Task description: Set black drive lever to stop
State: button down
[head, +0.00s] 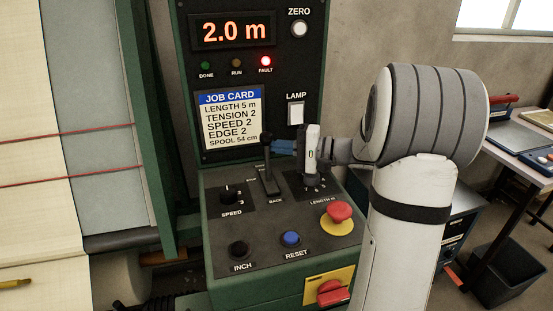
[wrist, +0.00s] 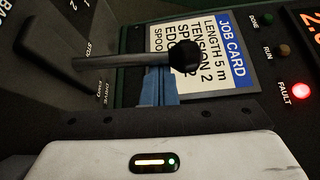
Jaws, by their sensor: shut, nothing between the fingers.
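The black drive lever (head: 266,154) stands up from its slot on the green console, its round knob at the top. In the wrist view the lever (wrist: 125,60) crosses the upper part, with its knob in front of the job card. The slot (wrist: 48,60) has labels beside it, STOP partly readable; I cannot tell exactly which mark the lever is at. My gripper (head: 281,146) is shut and empty, its blue fingers pointing left, just right of the lever near knob height. The fingers (wrist: 160,88) show behind the lever in the wrist view; touching or apart is unclear.
The red FAULT lamp (head: 265,61) is lit and the display (head: 233,32) reads 2.0 m. The length knob is partly hidden behind my gripper. A speed knob (head: 228,194), blue RESET button (head: 291,239), black INCH button (head: 238,249) and red mushroom button (head: 339,212) stand on the console.

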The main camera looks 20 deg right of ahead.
jog(key=shift+s+f+n+b, duration=0.25)
jog(key=shift+s+b, duration=0.2)
jog(key=shift+b, duration=0.5)
jog(key=shift+s+r+n+y+b, duration=0.2)
jog(key=shift+r+n+y+b, duration=0.1)
jog(key=shift+n+b, duration=0.05)
